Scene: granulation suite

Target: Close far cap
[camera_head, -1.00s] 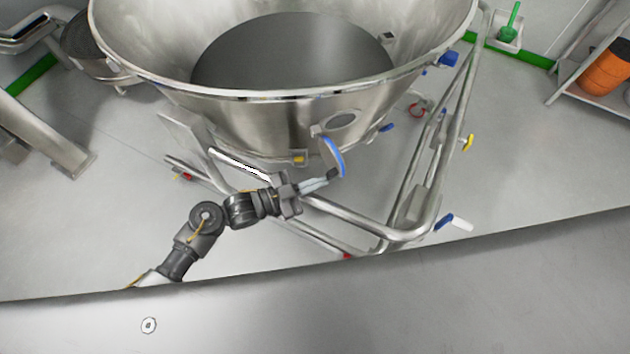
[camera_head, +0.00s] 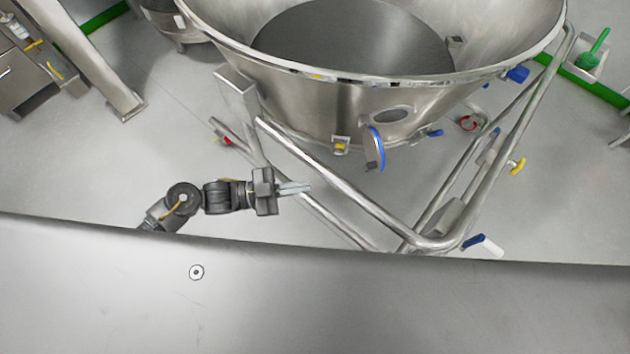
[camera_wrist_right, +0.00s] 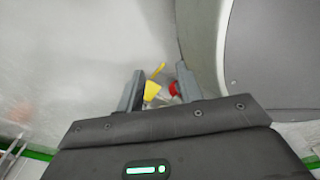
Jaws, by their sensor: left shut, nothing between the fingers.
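A round metal cap with a blue rim (camera_head: 373,150) stands open, edge-on, in the head view. It hangs just below an oval port (camera_head: 393,116) in the front wall of the big steel vessel (camera_head: 330,108). My left gripper (camera_head: 308,188) is shut and empty, left of and below the cap, with a clear gap between them. My right gripper (camera_wrist_right: 161,88) shows only in the right wrist view. Its fingers are apart, with a small yellow part (camera_wrist_right: 151,91) and a red part (camera_wrist_right: 174,88) seen beyond the gap. I cannot tell whether the blue-rimmed cap is the far one.
A tubular steel frame (camera_head: 340,182) runs around the vessel's front, close to my left gripper. Blue (camera_head: 484,243) and yellow (camera_head: 517,166) handles show at right. A grey surface (camera_head: 330,310) fills the foreground.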

